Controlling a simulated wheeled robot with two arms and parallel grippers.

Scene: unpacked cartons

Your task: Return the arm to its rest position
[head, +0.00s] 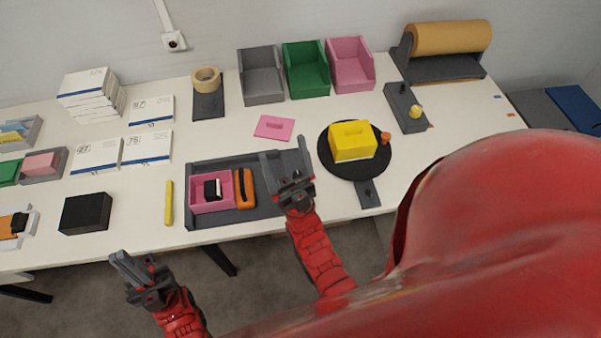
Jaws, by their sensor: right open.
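My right gripper (286,150) is open, with its two grey fingers spread apart and nothing between them. It is over the right part of a dark grey tray (205,222) on the white table. My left gripper (122,261) is low at the left, in front of the table's front edge. Its fingers lie close together in this view, so I cannot tell whether they are shut. I see nothing held in it. The tray holds a pink open box (207,205) with a black-and-white item in it, and an orange item (244,188) beside the box.
A yellow box (353,147) sits on a black round plate (327,160) right of my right gripper. A pink lid (274,127) lies behind the tray. A black box (86,213) and a yellow stick (168,203) lie left. Bins and white cartons stand behind. Floor shows in front.

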